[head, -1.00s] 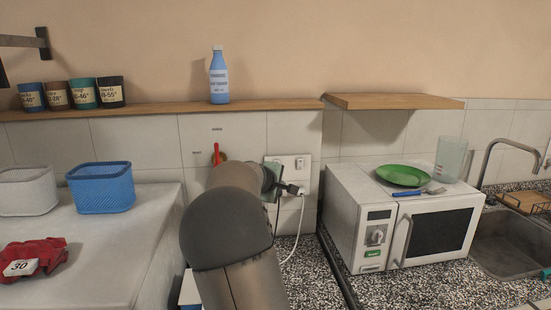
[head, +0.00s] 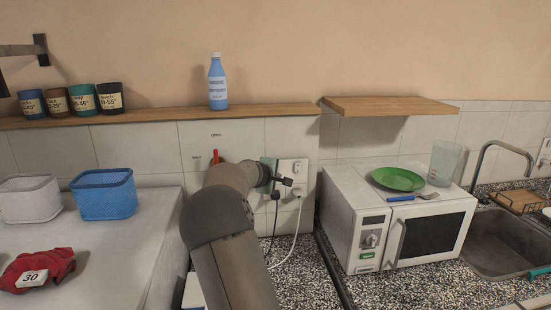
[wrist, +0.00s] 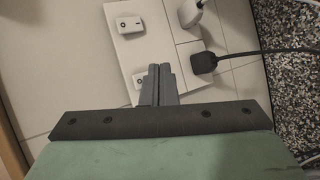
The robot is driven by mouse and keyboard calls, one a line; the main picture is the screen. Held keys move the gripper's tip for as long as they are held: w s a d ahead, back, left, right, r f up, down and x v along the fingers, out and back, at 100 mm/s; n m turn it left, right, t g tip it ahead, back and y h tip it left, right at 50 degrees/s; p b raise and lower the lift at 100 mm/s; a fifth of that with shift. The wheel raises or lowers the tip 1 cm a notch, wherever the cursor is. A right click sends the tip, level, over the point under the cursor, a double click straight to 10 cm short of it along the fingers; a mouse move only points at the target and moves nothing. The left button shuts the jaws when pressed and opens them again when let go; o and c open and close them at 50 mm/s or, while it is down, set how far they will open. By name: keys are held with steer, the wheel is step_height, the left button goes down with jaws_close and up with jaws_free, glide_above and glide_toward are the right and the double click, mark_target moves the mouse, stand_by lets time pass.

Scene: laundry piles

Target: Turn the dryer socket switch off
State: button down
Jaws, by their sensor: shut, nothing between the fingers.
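A white double socket plate (head: 290,168) is on the tiled wall. A black plug (wrist: 205,62) and a white plug (wrist: 190,14) sit in it, each with a cord. In the wrist view one rocker switch (wrist: 128,24) shows clear of my fingers. The other switch (wrist: 138,80) is partly hidden behind the fingertips, on the black plug's side. My gripper (head: 288,182) is shut and empty, in front of the plate; its fingers also show in the wrist view (wrist: 158,68). I cannot tell whether they touch the switch, how either switch is set, or which socket is labelled for the dryer.
A wooden shelf (head: 160,116) with a blue bottle (head: 217,84) runs above. A red-handled valve (head: 215,157) is left of the socket. A white microwave (head: 366,228) stands to the right on the speckled counter (head: 300,275). Both cords hang below the plate.

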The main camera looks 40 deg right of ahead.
steer(key=w, duration=0.1)
steer(key=w+d, duration=0.1)
steer(key=w+d+p, duration=0.1)
steer(key=shift+w+r, duration=0.2)
steer(key=shift+w, duration=0.2)
stand_by(1.9)
steer(key=shift+w+d, duration=0.15)
steer(key=shift+w, duration=0.05)
steer(key=shift+w+d+r, duration=0.1)
steer(key=shift+w, duration=0.15)
stand_by(0.6)
stand_by(0.4)
steer(key=shift+s+a+b, duration=0.35)
steer(key=shift+s+b, duration=0.3)
steer(key=shift+b, duration=0.3)
